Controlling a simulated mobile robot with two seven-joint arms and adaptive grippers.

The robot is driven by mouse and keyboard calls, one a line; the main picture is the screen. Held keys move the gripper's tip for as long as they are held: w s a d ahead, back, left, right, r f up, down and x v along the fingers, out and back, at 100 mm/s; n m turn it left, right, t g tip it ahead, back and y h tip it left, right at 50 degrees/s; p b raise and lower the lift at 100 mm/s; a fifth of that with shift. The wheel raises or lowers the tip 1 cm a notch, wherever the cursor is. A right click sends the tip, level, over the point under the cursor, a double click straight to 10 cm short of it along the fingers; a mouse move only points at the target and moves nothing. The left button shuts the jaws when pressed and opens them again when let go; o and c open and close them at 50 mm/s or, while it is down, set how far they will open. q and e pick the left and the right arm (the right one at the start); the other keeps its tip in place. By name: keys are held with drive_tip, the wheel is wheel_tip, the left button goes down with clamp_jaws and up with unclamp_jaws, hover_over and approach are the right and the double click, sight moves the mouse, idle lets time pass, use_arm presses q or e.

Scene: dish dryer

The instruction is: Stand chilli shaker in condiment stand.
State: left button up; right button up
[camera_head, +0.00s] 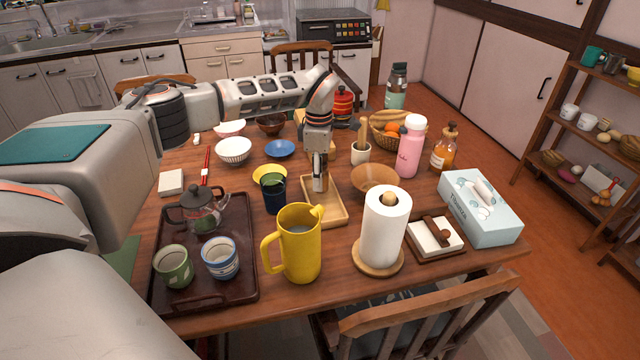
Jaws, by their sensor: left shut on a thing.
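My left gripper (319,158) reaches over the table from the left and points straight down. It is shut on the chilli shaker (320,180), a small upright thing mostly hidden by the fingers. The condiment stand (335,215) is a light wooden tray with a low rim, and the shaker is over or in its middle part. I cannot tell whether the shaker's base touches the stand. My right gripper is not in view.
A yellow pitcher (300,245) stands close in front of the stand, a dark blue cup (273,195) to its left. A wooden bowl (375,181) and paper towel roll (384,228) are to its right. A dark tray (240,270) holds a teapot and cups.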

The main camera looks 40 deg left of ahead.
use_arm(q)
wheel_tip(320, 180, down, 2)
drive_tip(key=shift+f, duration=0.35)
drive_tip(key=shift+r, duration=0.15)
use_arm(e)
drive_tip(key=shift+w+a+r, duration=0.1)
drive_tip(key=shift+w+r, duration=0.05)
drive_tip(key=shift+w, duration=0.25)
use_arm(q)
drive_tip(key=o, duration=1.1)
drive_tip(key=shift+c, duration=0.2)
drive_tip(key=shift+o, duration=0.3)
wheel_tip(320, 180, up, 11)
drive_tip(key=shift+f+p, duration=0.2)
drive_tip(key=shift+p, duration=0.85)
drive_tip(key=shift+r, duration=0.75)
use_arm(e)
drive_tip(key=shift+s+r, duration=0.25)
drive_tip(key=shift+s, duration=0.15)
